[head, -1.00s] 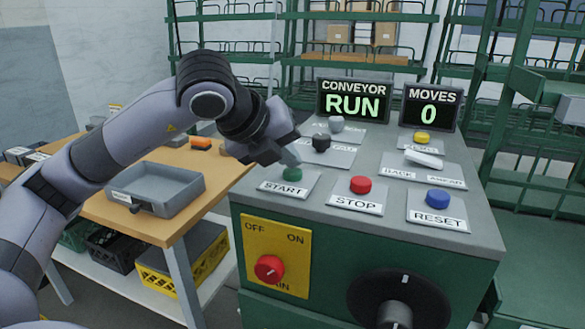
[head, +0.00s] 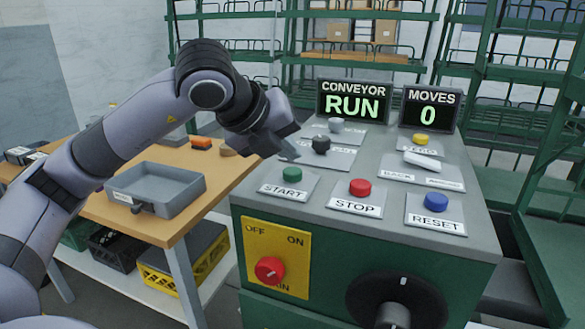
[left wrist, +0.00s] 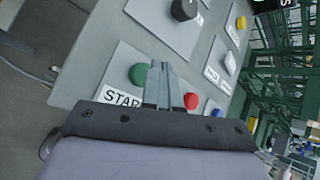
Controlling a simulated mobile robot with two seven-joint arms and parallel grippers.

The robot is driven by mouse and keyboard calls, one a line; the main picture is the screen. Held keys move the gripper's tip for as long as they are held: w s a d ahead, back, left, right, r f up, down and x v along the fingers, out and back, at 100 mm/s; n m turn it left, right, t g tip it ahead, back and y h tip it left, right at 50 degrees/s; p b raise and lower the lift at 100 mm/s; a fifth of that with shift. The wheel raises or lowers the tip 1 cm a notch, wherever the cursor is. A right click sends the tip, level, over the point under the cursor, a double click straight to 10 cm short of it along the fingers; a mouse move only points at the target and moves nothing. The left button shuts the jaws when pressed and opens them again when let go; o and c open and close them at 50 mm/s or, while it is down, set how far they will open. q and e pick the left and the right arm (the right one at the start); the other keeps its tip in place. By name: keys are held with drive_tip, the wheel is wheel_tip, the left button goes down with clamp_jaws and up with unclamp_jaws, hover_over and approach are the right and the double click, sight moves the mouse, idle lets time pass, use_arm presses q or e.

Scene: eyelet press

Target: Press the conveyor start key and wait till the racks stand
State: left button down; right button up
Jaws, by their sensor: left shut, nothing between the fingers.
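The green START key (head: 292,174) sits on its white plate at the front left of the grey console top (head: 320,212). My left gripper (head: 292,154) is shut and empty, a little above and behind the key, apart from it in the head view. In the left wrist view the shut fingers (left wrist: 160,84) show beside the green key (left wrist: 138,74). The conveyor display (head: 353,103) reads RUN. Green racks (head: 500,118) stand behind and to the right of the console. My right gripper is not in view.
The red STOP key (head: 360,187) and blue RESET key (head: 437,201) lie right of START. The MOVES display (head: 430,109) reads 0. A red main switch (head: 269,270) is on the console front. A grey tray (head: 160,188) sits on the wooden table at left.

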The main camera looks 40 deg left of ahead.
use_arm(q)
drive_tip(key=shift+r+p, duration=1.75)
drive_tip(key=shift+r, duration=0.85)
drive_tip(key=shift+f, duration=0.1)
drive_tip(key=shift+s, duration=0.1)
drive_tip(key=b, duration=0.1)
approach(286, 179)
drive_tip(key=s+d+r, duration=0.4)
drive_tip(key=s+r, duration=0.1)
drive_tip(key=s, duration=0.1)
drive_tip(key=s+b, duration=0.1)
drive_tip(key=s, duration=0.1)
drive_tip(key=s+b, duration=0.1)
drive_tip(key=s+d+b, duration=0.1)
drive_tip(key=s, duration=0.1)
drive_tip(key=shift+s+r, duration=0.3)
